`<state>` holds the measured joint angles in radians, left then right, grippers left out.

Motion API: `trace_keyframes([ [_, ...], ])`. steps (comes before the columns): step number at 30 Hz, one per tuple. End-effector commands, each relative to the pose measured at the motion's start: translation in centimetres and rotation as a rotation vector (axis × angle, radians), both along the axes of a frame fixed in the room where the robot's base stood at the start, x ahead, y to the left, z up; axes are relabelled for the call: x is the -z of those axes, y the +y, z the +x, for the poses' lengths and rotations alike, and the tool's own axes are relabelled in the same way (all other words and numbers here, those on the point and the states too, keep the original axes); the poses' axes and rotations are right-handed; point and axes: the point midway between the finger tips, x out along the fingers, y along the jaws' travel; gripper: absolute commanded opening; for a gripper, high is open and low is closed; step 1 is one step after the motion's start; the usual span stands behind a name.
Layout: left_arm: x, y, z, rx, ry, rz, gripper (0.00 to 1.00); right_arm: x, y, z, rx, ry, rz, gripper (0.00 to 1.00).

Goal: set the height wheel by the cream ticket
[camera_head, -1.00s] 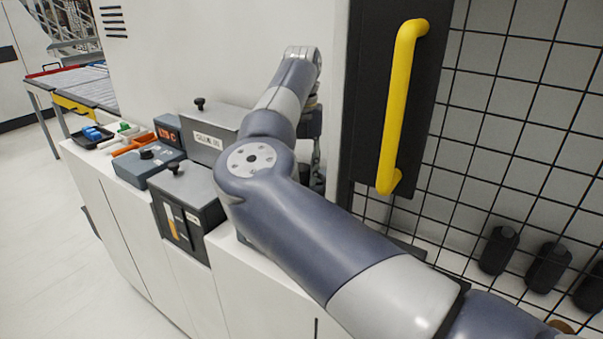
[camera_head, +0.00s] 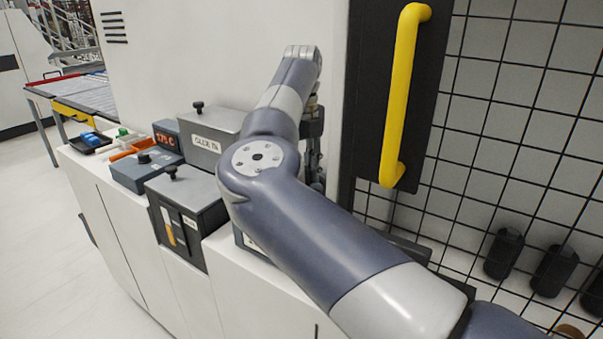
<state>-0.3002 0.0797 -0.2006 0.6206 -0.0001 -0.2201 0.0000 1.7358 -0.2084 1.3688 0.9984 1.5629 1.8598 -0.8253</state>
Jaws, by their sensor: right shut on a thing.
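My right arm crosses the view from the lower right, and its gripper (camera_head: 314,160) points down behind the arm's bend. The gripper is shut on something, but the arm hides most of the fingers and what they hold. I cannot make out the height wheel. I cannot pick out a cream ticket either. A small pale label (camera_head: 190,222) sits on the front of a dark-fronted box (camera_head: 207,226), too small to read. My left gripper is not in view.
A grey glue box (camera_head: 213,128), a unit with a red display (camera_head: 166,141) and a low control box (camera_head: 140,175) stand on the white machine. A yellow handle (camera_head: 400,100) on a dark panel and a wire grid (camera_head: 515,130) bound the right.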

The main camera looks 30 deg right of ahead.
Motion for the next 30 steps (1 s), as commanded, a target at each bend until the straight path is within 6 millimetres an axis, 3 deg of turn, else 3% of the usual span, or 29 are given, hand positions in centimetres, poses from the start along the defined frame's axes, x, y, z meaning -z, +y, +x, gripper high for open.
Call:
trace_keyframes([
  [16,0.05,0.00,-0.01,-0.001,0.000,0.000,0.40,-0.31,-0.10,0.09,-0.024,-0.007,-0.004,0.10],
  [17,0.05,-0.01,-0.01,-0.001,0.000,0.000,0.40,-0.32,-0.11,0.09,-0.024,-0.007,-0.004,0.38],
  [19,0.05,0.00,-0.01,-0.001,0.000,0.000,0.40,-0.28,-0.11,0.08,-0.023,-0.006,-0.004,0.54],
  [30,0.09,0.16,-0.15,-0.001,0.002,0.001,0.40,-0.33,-0.05,0.04,-0.023,-0.003,-0.001,0.54],
])
